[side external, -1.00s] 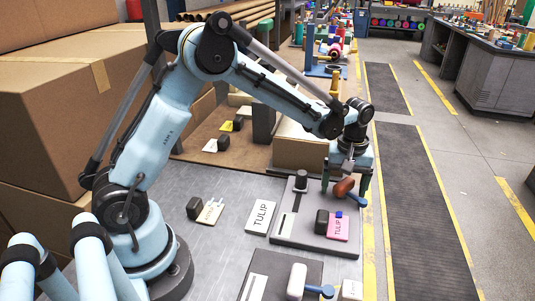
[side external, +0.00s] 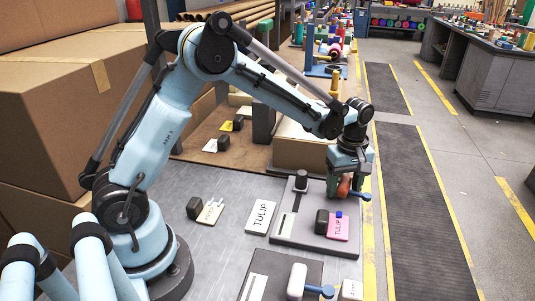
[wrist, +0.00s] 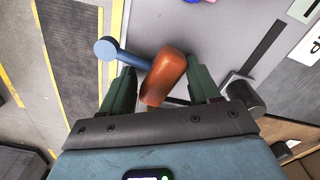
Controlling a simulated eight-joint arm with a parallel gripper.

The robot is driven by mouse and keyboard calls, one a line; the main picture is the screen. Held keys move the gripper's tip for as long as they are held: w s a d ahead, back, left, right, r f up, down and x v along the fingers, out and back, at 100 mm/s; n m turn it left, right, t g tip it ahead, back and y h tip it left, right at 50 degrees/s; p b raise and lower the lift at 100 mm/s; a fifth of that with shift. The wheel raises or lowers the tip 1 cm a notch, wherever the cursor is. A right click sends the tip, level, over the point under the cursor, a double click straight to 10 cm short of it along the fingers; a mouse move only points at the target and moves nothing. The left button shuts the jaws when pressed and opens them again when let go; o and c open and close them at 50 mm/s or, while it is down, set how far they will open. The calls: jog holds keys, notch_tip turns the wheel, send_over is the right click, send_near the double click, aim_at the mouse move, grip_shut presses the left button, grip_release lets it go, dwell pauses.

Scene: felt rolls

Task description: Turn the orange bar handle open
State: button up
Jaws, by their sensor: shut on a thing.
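The orange bar handle (side external: 344,187) sits at the back right of a grey panel (side external: 290,230). It also shows in the wrist view (wrist: 165,78), as a rounded orange bar lying between the green fingers. A blue arm with a round end (side external: 362,196) sticks out beside it, to the right in the side view and at the left in the wrist view (wrist: 108,48). My gripper (side external: 345,190) is down at the handle and shut on it, with one finger on each side (wrist: 162,88). The handle's mount is mostly hidden.
A black knob (side external: 301,180) stands on the panel left of the handle. A pink card (side external: 338,229) with a black block (side external: 321,221) lies nearer. A second white handle (side external: 297,281) is at the front.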

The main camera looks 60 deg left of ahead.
aim_at(344, 182)
jog(key=n, duration=0.2)
jog(key=shift+s+n, duration=0.2)
jog(key=shift+n, duration=0.1)
jog(key=o, duration=1.1)
jog(key=shift+w, duration=0.1)
jog(key=shift+r, duration=2.5)
